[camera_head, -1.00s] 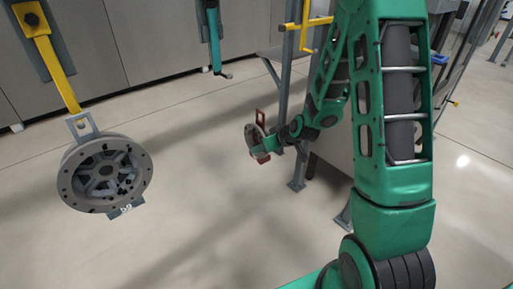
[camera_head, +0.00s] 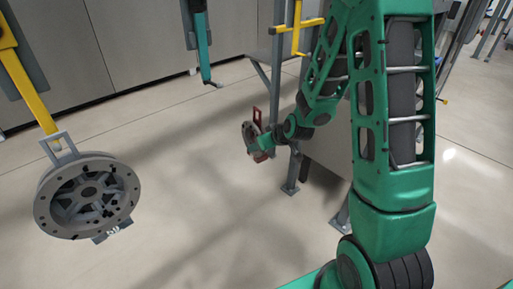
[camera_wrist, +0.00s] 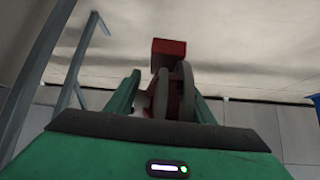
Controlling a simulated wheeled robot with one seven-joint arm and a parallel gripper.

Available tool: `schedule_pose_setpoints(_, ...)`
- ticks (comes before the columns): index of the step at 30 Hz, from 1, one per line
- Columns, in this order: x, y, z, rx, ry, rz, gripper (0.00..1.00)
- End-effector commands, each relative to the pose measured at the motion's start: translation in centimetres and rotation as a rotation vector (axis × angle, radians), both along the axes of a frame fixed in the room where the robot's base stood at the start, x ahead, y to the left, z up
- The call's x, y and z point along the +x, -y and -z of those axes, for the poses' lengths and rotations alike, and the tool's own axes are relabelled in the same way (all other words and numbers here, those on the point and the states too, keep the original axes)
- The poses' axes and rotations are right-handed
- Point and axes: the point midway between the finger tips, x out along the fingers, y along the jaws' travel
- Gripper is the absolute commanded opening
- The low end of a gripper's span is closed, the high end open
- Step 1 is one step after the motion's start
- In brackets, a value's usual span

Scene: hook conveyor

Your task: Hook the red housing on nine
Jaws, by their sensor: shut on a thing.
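The red housing (camera_head: 250,139), a round grey-faced part with a red loop on top, is at the end of my arm in the head view. My gripper (camera_head: 262,146) is shut on it and holds it in the air. In the wrist view the housing (camera_wrist: 178,85) sits between the two green fingers of my gripper (camera_wrist: 165,98), its red block pointing up. A teal hanger (camera_head: 202,50) with a hooked lower end hangs at the upper middle and looks empty. I cannot read a number on it.
A grey wheel-shaped housing (camera_head: 88,196) hangs from a yellow hanger (camera_head: 25,80) at the left, with a marked tag below it. A grey frame with a yellow bar (camera_head: 297,26) stands close to my arm. Open floor (camera_head: 180,180) lies between.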

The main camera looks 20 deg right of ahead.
Motion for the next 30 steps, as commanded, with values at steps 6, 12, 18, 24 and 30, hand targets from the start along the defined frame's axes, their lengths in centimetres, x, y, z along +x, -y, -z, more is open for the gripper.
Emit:
schedule_pose_setpoints(6, -1.3, 4.1, -4.1, -0.002, 0.014, 0.219, 0.0)
schedule_pose_setpoints(12, -3.0, 7.8, -8.2, -0.002, 0.015, 0.445, 0.0)
schedule_pose_setpoints(18, -5.5, 11.4, -13.0, 0.002, 0.014, 0.705, 0.0)
schedule_pose_setpoints(24, -8.6, 14.3, -17.3, 0.003, 0.012, 0.951, 0.0)
schedule_pose_setpoints(30, -10.8, 15.9, -19.7, 0.001, 0.007, 1.099, 0.0)
